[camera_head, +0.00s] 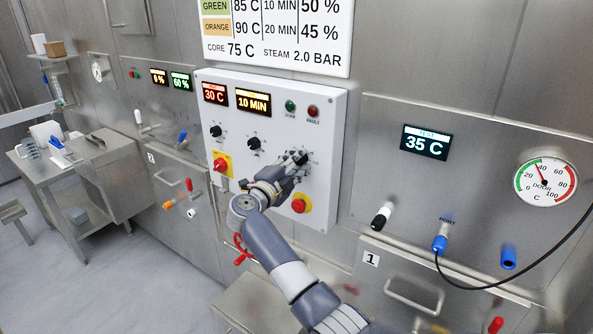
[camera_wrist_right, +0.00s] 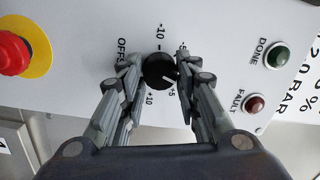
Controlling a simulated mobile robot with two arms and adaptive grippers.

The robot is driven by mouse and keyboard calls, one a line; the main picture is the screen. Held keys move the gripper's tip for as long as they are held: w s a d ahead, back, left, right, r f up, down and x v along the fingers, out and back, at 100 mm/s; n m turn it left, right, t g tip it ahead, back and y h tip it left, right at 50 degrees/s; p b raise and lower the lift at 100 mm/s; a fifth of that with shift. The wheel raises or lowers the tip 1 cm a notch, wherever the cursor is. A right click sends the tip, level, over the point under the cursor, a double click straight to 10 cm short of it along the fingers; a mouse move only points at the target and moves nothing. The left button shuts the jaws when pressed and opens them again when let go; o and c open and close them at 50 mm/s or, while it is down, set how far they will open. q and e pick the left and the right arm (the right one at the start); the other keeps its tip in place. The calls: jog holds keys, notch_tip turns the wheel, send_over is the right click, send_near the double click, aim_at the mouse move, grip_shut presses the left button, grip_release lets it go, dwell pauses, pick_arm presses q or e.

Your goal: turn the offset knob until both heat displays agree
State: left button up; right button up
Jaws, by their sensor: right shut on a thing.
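My right gripper (camera_head: 293,163) reaches up from the bottom to the white control panel. Its fingers are shut on the black offset knob (camera_wrist_right: 159,71), one on each side, in the right wrist view, where the gripper (camera_wrist_right: 158,80) fills the lower middle. The knob's white mark points to the lower right, near the "+5" label. In the head view the gripper mostly hides the knob. A red-lettered display (camera_head: 215,94) on the panel reads 30 C. A pale blue test display (camera_head: 426,142) on the steel wall to the right reads 35 C. My left gripper is not in view.
A red emergency button (camera_head: 300,205) on yellow sits just below my right gripper. Two smaller black knobs (camera_head: 254,143) and a red switch (camera_head: 220,164) are to its left. A black cable hangs from a blue plug (camera_head: 440,243) at the right.

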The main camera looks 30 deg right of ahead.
jog(key=m+b, duration=0.1)
jog(key=b, duration=0.1)
jog(key=f+m+b, duration=0.1)
jog(key=m+b, duration=0.1)
jog(key=shift+r+m+b, duration=0.15)
jog(key=shift+m+b, duration=1.25)
jog(key=shift+m, duration=0.2)
jog(key=o, duration=1)
jog(key=shift+o, duration=0.4)
jog(key=shift+r, duration=0.15)
jog(key=v, duration=0.7)
jog(key=shift+a, duration=0.3)
